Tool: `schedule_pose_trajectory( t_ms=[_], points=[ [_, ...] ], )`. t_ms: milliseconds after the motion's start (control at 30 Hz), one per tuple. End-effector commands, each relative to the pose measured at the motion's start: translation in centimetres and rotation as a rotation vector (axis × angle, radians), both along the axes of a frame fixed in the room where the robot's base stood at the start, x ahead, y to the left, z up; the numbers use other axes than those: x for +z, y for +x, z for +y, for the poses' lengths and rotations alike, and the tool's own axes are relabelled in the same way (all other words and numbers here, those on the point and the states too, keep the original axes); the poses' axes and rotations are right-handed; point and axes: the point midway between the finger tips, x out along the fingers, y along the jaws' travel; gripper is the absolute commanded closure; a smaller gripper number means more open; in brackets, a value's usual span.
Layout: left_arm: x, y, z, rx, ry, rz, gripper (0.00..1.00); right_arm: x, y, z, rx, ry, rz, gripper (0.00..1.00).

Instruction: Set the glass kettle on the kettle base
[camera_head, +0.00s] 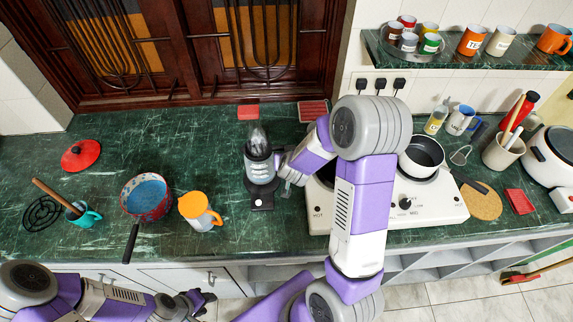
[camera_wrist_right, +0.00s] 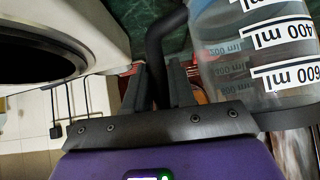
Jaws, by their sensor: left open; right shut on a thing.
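The glass kettle (camera_head: 258,163), clear with white markings, is upright over the black kettle base (camera_head: 262,201) in the head view. I cannot tell whether its bottom touches the base. My right gripper (camera_head: 283,166) is at the kettle's right side, shut on its black handle. In the right wrist view the handle (camera_wrist_right: 158,45) runs between the fingers (camera_wrist_right: 160,88), and the kettle's measured wall (camera_wrist_right: 265,60) fills the upper right. My left gripper (camera_head: 203,299) is open and empty, low in front of the counter.
A white stove (camera_head: 322,212) with a pan (camera_head: 423,155) stands right of the base, partly behind my right arm. An orange-lidded jug (camera_head: 198,211) and a red pot (camera_head: 146,196) stand to the left. The counter between jug and base is clear.

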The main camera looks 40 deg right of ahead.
Motion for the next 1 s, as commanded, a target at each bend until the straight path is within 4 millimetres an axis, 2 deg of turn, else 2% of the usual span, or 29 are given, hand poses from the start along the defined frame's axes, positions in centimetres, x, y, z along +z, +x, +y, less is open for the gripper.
schedule_pose_trajectory(
  t_ms=[100, 200, 600, 633, 767, 1000],
  points=[
    [-0.9, 0.0, 0.0, 0.0, 0.0, -0.001, 0.57, -2.0, 0.0, 0.0, -0.001, 0.001, 0.002, 1.0],
    [-1.2, 0.0, 0.0, 0.0, 0.0, -0.001, 0.57, -3.0, 0.0, 0.0, -0.001, 0.001, 0.001, 1.0],
    [-1.6, 0.0, 0.0, 0.0, 0.0, -0.001, 0.57, -3.4, 0.0, 0.0, 0.0, 0.001, -0.002, 1.0],
    [-1.5, 0.0, 0.0, 0.0, 0.0, -0.001, 0.57, -3.4, 0.0, 0.0, 0.0, 0.001, 0.002, 0.72],
    [-1.4, 0.0, 0.0, 0.0, 0.0, -0.001, 0.57, -3.3, 0.0, 0.0, 0.0, 0.001, 0.002, 0.52],
    [-1.4, 0.0, 0.0, 0.0, 0.0, -0.001, 0.57, -3.3, 0.0, 0.0, 0.0, 0.001, 0.002, 0.51]
  ],
)
